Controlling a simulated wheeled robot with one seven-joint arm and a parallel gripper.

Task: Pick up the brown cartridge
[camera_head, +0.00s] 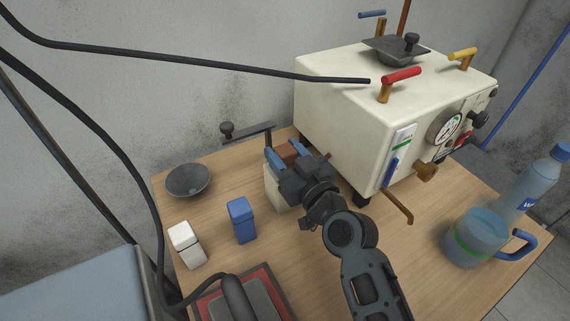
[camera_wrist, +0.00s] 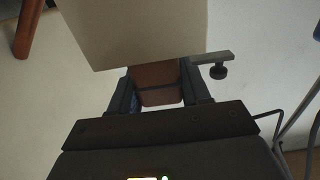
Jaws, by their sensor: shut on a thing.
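My gripper (camera_head: 284,156) is in the middle of the table in the head view, beside the front left of the cream machine. In the wrist view its two dark fingers (camera_wrist: 157,90) are shut on the brown cartridge (camera_wrist: 155,80), one on each side. In the head view only a little of the cartridge shows between the fingers; my gripper covers the rest. A small cream block (camera_head: 275,188) stands below and in front of the fingers. I cannot tell whether the cartridge touches anything else.
The cream machine (camera_head: 340,110) with coloured handles fills the back right. A blue block (camera_head: 241,220), a white block (camera_head: 187,245) and a grey bowl (camera_head: 188,180) stand at left. A knobbed bar (camera_head: 248,133) lies behind. A mug (camera_head: 474,238) and bottle (camera_head: 533,187) stand at right.

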